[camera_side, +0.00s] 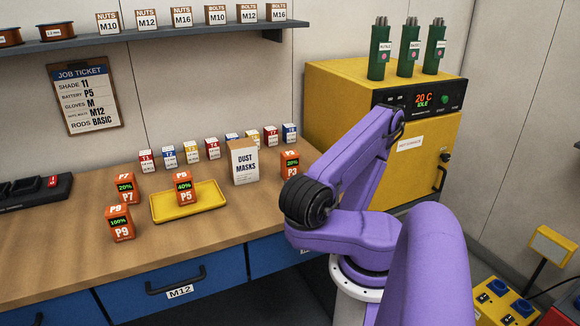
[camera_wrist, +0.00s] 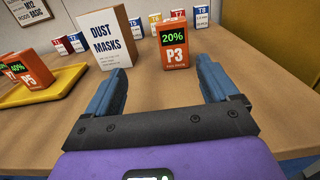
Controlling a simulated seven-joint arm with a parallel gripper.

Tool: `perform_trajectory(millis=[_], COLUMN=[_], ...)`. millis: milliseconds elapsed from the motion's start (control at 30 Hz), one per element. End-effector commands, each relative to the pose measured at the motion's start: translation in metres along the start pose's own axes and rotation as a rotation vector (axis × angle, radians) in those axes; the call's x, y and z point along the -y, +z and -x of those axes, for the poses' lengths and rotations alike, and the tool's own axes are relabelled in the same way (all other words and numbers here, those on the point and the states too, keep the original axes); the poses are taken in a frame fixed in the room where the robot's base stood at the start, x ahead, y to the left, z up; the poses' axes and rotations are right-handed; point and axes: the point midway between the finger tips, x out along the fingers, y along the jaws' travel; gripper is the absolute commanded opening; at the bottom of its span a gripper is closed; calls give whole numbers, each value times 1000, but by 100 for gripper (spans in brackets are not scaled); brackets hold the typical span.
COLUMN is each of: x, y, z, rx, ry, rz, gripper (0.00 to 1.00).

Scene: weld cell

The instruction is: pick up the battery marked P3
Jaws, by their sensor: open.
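The battery marked P3 (camera_wrist: 174,53) is an orange block with a green 20% display. It stands upright on the bench, beyond my gripper (camera_wrist: 161,85) and framed between its two blue fingers in the wrist view. The fingers are apart and hold nothing. In the side view the P3 battery (camera_side: 290,164) stands right of the dust mask box, partly beside my purple arm. My gripper's fingers are hidden behind the arm in that view.
The white dust masks box (camera_side: 243,161) stands close left of P3. A yellow tray (camera_side: 161,211) holds battery P5 (camera_side: 184,188). Batteries P7 (camera_side: 127,186) and P9 (camera_side: 119,223) stand farther left. Several small boxes line the back. A yellow oven (camera_side: 336,92) stands at right.

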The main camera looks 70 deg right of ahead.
Motion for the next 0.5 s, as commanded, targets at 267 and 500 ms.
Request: perform_trajectory(millis=[267, 500], x=[11, 12], y=[-5, -5], z=[3, -14], rx=[-12, -11], ry=[-63, -61], rz=[-5, -4], gripper=[87, 87])
